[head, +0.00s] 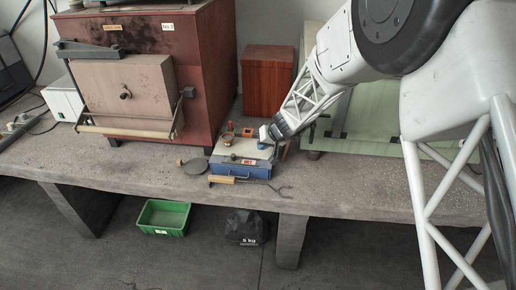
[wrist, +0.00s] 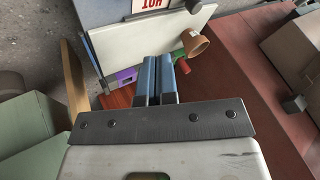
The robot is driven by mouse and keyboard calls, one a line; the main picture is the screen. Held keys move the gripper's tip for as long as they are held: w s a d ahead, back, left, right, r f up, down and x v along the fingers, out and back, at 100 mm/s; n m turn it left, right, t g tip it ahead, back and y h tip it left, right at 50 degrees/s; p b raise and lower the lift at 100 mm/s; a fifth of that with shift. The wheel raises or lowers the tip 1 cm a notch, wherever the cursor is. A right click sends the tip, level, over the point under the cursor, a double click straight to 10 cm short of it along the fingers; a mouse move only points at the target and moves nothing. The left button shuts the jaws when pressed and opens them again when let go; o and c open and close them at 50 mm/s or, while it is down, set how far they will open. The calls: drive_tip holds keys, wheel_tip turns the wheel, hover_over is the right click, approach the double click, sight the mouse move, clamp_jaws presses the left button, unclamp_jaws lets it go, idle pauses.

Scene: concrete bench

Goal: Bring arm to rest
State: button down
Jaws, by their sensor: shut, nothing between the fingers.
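My gripper (head: 268,136) is at the back right of the blue box with a pale top (head: 240,168), low over it in the head view. Whether it touches the box or anything on it I cannot tell. In the wrist view, my gripper's two blue-grey fingers (wrist: 155,62) lie side by side, shut with nothing between them. A white plate with red HOT lettering (wrist: 150,5) shows beyond them. A brown cup (wrist: 195,43) and a purple piece (wrist: 125,76) are near the fingertips in that view.
A kiln-like red cabinet (head: 205,70) and a red-brown wooden block (head: 267,80) stand behind. A green bin (head: 163,216) and a black bag (head: 245,228) are on the floor.

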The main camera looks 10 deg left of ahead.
drive_tip(key=shift+s+d+r, duration=0.1)
drive_tip(key=shift+d+r, duration=0.15)
drive_tip(key=shift+r, duration=0.1)
idle(0.3)
drive_tip(key=s+d+r+h, duration=0.1)
drive_tip(key=s+d+r, duration=0.5)
drive_tip(key=s+r, duration=0.25)
drive_tip(key=s+d+r+h, duration=0.1)
drive_tip(key=s+d+r, duration=0.65)
drive_tip(key=r, duration=0.25)
drive_tip(key=s+d+r+m+h, duration=0.1)
drive_tip(key=s+d, duration=0.3)
drive_tip(key=s, duration=0.5)
drive_tip(key=s+d+r+m+h, duration=0.1)
drive_tip(key=s+d+r+h, duration=0.1)
drive_tip(key=s+d, duration=0.3)
drive_tip(key=s+d+r+m+h, duration=0.1)
drive_tip(key=s+d, duration=0.3)
drive_tip(key=s, duration=0.9)
drive_tip(key=shift+d+r+m+g+h, duration=0.2)
drive_tip(key=shift+r+m+g+h, duration=0.25)
drive_tip(key=shift+r, duration=0.25)
drive_tip(key=c, duration=1.8)
unclamp_jaws()
drive_tip(key=shift+c, duration=0.2)
